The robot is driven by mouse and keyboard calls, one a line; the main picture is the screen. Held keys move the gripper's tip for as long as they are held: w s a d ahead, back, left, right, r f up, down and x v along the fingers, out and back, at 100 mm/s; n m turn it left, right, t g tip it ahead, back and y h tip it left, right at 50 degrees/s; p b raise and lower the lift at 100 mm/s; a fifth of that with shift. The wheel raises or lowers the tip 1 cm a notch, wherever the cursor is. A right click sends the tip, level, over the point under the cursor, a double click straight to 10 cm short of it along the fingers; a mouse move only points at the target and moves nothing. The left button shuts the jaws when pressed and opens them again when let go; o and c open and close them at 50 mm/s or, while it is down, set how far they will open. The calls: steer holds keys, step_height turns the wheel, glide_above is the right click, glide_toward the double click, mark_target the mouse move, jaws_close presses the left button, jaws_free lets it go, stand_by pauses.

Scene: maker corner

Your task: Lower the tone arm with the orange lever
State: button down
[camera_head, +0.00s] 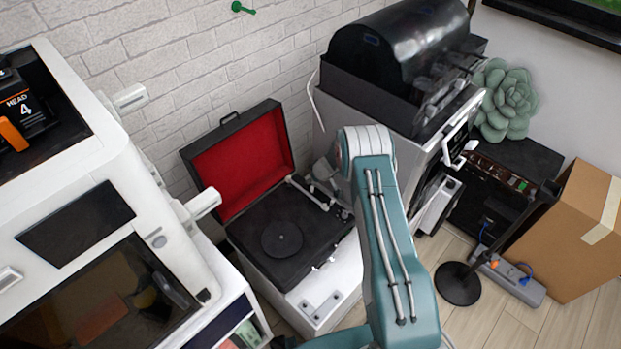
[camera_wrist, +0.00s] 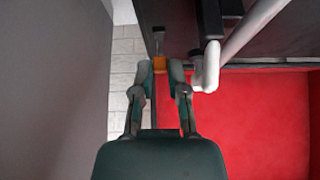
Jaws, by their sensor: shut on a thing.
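The record player (camera_head: 285,240) has its black case open, with a red-lined lid (camera_head: 240,165) tilted up and a dark record platter (camera_head: 282,239). The white tone arm (camera_head: 306,192) lies along the platter's right rear side. In the wrist view, the pale tube of the tone arm (camera_wrist: 250,30) runs just right of my gripper. In the head view the lever cannot be made out, and my arm partly covers that side of the player.
A white machine (camera_head: 150,200) stands close on the left. A black-hooded machine (camera_head: 400,60) stands behind right. A cardboard box (camera_head: 575,235), a black stand (camera_head: 458,284) and a power strip (camera_head: 510,278) are on the right. Some wooden floor (camera_head: 530,325) is clear.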

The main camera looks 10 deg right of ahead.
steer(key=shift+s+d+f+t+y, duration=0.3)
steer(key=shift+s+t+y, duration=0.1)
steer(key=shift+t, duration=0.2)
steer(key=shift+s+f, duration=0.15)
steer(key=shift+s, duration=0.05)
stand_by(0.4)
steer(key=c, duration=0.6)
jaws_free()
steer(key=shift+c, duration=0.2)
steer(key=shift+w, duration=0.1)
steer(key=shift+t, duration=0.3)
steer(key=shift+d+r, duration=0.1)
steer(key=shift+r, duration=0.25)
steer(key=v, duration=1.1)
steer(key=shift+d, duration=0.3)
